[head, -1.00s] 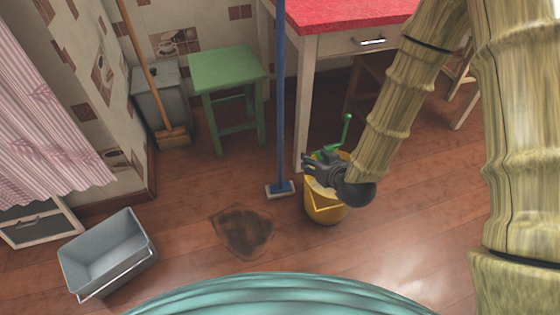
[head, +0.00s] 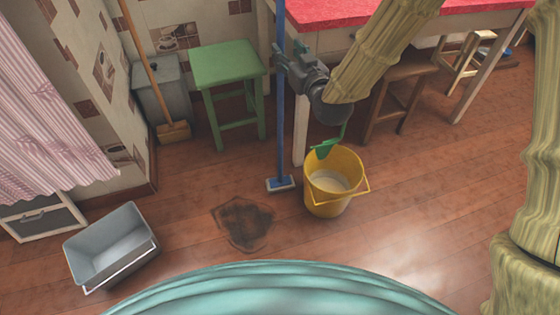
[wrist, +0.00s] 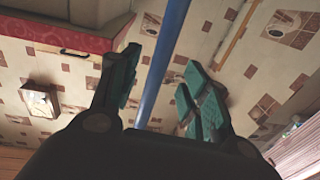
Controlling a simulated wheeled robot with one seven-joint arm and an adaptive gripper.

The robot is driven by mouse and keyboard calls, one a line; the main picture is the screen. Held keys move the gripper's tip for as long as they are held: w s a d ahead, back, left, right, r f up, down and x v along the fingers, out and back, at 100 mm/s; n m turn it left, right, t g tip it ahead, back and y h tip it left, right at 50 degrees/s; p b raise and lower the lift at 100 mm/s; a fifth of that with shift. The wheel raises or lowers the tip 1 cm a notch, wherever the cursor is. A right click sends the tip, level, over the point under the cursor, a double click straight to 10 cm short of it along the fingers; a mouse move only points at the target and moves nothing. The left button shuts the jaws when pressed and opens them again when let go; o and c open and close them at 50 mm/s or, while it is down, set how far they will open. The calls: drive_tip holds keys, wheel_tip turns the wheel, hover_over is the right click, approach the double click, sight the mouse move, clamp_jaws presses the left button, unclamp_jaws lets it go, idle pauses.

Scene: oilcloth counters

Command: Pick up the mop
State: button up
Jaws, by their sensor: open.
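The mop (head: 281,130) stands upright on the wooden floor, with a long blue handle and a small blue and white head. My gripper (head: 283,62) is at the upper part of the handle. In the wrist view, the blue handle (wrist: 165,60) runs between the spread fingers of my gripper (wrist: 160,76). Both fingers have teal pads and show gaps to the handle. The gripper is open and holds nothing.
A yellow bucket (head: 342,198) with a green part at its rim stands right of the mop head. A green stool (head: 226,66) and a red-topped table (head: 340,12) stand behind. A broom (head: 150,70) leans at left. A grey bin (head: 110,248) and a dark stain (head: 242,224) are in front.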

sight(282, 46)
drive_tip(key=shift+b+x, duration=0.85)
drive_tip(key=shift+x, duration=1.9)
drive_tip(key=shift+c, duration=0.5)
clamp_jaws()
